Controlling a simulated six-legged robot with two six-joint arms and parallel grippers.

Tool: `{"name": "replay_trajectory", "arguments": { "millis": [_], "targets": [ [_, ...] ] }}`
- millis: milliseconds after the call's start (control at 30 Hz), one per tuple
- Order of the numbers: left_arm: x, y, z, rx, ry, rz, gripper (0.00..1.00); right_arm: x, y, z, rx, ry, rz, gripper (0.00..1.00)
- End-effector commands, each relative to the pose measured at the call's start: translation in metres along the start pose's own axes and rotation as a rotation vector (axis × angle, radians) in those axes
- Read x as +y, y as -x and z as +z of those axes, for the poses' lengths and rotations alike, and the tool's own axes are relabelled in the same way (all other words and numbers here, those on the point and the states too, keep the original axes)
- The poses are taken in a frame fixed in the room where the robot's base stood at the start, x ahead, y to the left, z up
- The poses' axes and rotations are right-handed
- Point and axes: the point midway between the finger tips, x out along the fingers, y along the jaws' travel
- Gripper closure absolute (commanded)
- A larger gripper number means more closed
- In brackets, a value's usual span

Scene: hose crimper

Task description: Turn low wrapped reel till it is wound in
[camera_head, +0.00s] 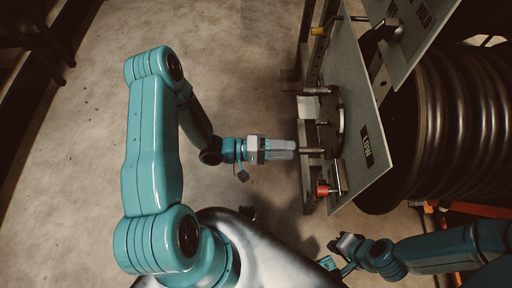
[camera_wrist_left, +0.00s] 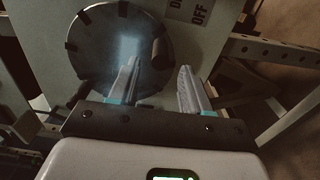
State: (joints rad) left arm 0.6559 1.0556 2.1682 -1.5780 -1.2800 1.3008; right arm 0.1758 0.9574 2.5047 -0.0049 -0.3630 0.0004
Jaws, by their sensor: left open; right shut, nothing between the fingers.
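The panel marked LOW (camera_head: 367,145) stands right of centre in the head view. A dark round disc (camera_head: 337,120) with a crank-like part and pegs sits on its near face. In the left wrist view the dark disc (camera_wrist_left: 95,45) has notches on its rim and a short peg (camera_wrist_left: 159,53). My left gripper (camera_head: 293,150) points right at the disc, close to a peg. In the wrist view its fingers (camera_wrist_left: 158,82) are apart with nothing between them, in front of the disc's lower part. My right gripper (camera_head: 338,255) is low in the head view, away from the panel, shut and empty.
Large black ribbed coils (camera_head: 475,120) stand behind the panel. A red knob (camera_head: 322,190) is below the disc and a yellow knob (camera_head: 318,31) above it. A second lettered panel (camera_head: 425,25) is at upper right.

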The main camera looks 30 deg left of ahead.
Motion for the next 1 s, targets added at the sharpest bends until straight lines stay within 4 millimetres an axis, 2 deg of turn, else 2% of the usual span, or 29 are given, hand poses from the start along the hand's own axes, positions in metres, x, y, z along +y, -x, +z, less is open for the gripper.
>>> {"name": "replay_trajectory", "arguments": {
  "millis": [33, 200, 400, 567, 1000],
  "targets": [
    [0.001, 0.015, -0.002, 0.008, 0.0, -0.002, 0.52, -0.001, 0.002, 0.0, 0.0, 0.0, 0.0, 1.0],
    [0.0, 0.054, -0.001, 0.005, 0.0, -0.002, 0.52, -0.002, 0.004, 0.0, 0.0, 0.0, 0.0, 1.0],
    [0.0, 0.08, 0.0, 0.001, 0.001, -0.002, 0.52, -0.002, 0.005, 0.0, 0.0, 0.0, 0.0, 1.0],
    [0.0, 0.086, 0.0, 0.0, 0.002, -0.001, 0.52, -0.002, 0.006, 0.0, 0.0, 0.0, 0.0, 1.0],
    [0.0, 0.085, 0.001, -0.001, 0.002, -0.001, 0.52, -0.002, 0.005, 0.0, 0.0, 0.0, 0.0, 1.0]
  ]
}}
